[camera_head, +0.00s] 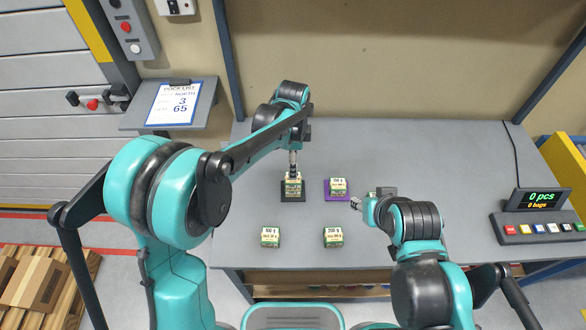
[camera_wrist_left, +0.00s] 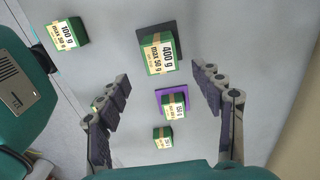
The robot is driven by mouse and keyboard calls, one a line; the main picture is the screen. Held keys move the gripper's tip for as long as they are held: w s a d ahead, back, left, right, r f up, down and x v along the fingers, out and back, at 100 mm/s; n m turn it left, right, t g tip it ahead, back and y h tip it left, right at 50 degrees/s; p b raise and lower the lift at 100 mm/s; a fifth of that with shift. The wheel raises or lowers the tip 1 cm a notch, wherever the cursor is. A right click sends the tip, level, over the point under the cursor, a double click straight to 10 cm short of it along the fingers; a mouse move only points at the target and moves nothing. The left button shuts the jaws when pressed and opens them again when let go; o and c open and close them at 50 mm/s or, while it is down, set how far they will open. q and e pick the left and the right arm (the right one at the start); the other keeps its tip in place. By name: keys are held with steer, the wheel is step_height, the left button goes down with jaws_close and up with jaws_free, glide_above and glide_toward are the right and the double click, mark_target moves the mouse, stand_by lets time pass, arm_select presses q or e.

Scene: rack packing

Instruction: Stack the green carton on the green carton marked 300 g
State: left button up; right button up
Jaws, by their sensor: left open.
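Green cartons with pale labels stand on the grey table. One carton (camera_head: 292,187) sits on a black mat (camera_head: 300,198); in the left wrist view this carton (camera_wrist_left: 159,54) reads 400 g and looks larger than the others. I cannot tell whether another lies under it. I cannot read 300 g on any carton. My left gripper (camera_head: 293,167) is open above the black-mat carton, its fingers (camera_wrist_left: 160,73) apart and empty. My right gripper (camera_head: 355,203) is right of the purple mat, its jaws unclear.
Cartons marked 100 g (camera_head: 270,237) and 200 g (camera_head: 333,237) stand near the front edge. Another green carton (camera_head: 371,194) is partly hidden by my right arm. A button panel with a display (camera_head: 540,200) is at the right. The table's back is clear.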

arm_select(q)
steer(key=s+a+r+n+t, duration=0.3)
steer(key=s+a+r+n, duration=0.5)
steer(key=a+r, duration=0.25)
steer(key=s+a+n+t, duration=0.4)
steer(key=s+a+n, duration=0.3)
steer(key=s+n, duration=0.3)
steer(key=shift+s+a+f+p, duration=0.15)
steer(key=shift+s+f+p, duration=0.15)
steer(key=shift+s+f, duration=0.1)
steer(key=shift+f, duration=0.1)
